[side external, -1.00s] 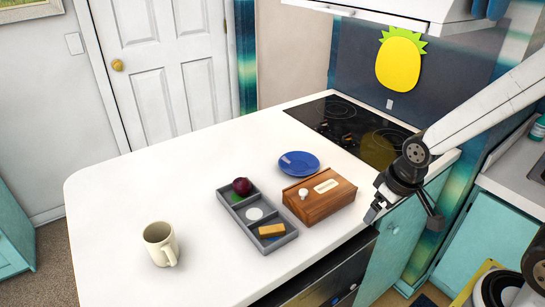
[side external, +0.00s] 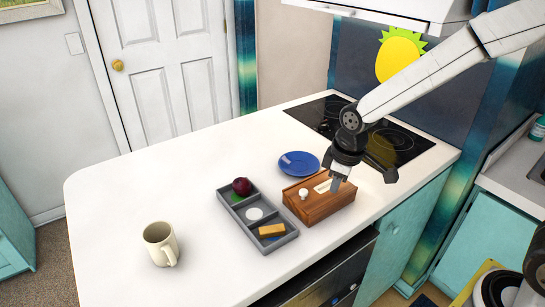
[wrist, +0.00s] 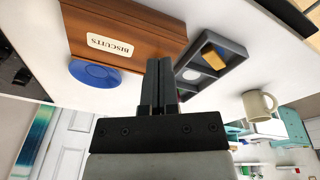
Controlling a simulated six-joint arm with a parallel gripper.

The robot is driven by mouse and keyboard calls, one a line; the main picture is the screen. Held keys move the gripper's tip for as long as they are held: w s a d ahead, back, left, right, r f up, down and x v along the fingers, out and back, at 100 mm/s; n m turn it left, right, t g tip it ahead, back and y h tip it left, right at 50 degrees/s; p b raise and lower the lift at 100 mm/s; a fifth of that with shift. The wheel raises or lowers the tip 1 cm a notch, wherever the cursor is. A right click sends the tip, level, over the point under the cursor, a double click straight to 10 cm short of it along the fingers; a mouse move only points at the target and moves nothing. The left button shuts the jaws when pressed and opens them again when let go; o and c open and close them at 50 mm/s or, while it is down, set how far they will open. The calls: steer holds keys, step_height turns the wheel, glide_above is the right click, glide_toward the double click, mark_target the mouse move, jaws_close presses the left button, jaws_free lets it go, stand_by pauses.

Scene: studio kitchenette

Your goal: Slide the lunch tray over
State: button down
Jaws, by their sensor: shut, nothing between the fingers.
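The lunch tray (side external: 283,243) is a grey, three-compartment tray lying flat on the white counter. It holds a dark red round item (side external: 241,186) at its far end, a white round item (side external: 254,214) in the middle and a tan block (side external: 271,230) at its near end. In the wrist view the tray (wrist: 236,47) shows beyond my fingers, partly hidden by them. My gripper (side external: 337,184) is shut and empty. In the side view it overlaps the right end of the wooden box, right of the tray; I cannot tell whether it touches the box.
The wooden box (side external: 318,208) with a white knob and a BISCUITS label (wrist: 110,46) stands close to the tray's right side. A blue plate (side external: 299,164) lies behind it. A cream mug (side external: 160,243) stands left of the tray. The counter's left and far-left areas are clear.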

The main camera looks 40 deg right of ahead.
mark_target(242, 216)
steer(key=w+a+n, duration=0.1)
steer(key=w, duration=0.1)
steer(key=w+a+n, duration=0.2)
steer(key=w, duration=0.1)
steer(key=w+a+n, duration=0.1)
steer(key=w+n, duration=0.1)
steer(key=shift+w+a+g, duration=0.2)
steer(key=shift+a+g, duration=0.15)
steer(key=shift+g, duration=0.05)
steer(key=w+a+n+g, duration=0.1)
steer(key=w+a+n, duration=0.6)
steer(key=shift+a+f, duration=0.3)
steer(key=shift+f, duration=0.1)
step_height(242, 216, down, 10)
steer(key=shift+r, duration=0.1)
steer(key=shift+a, duration=2)
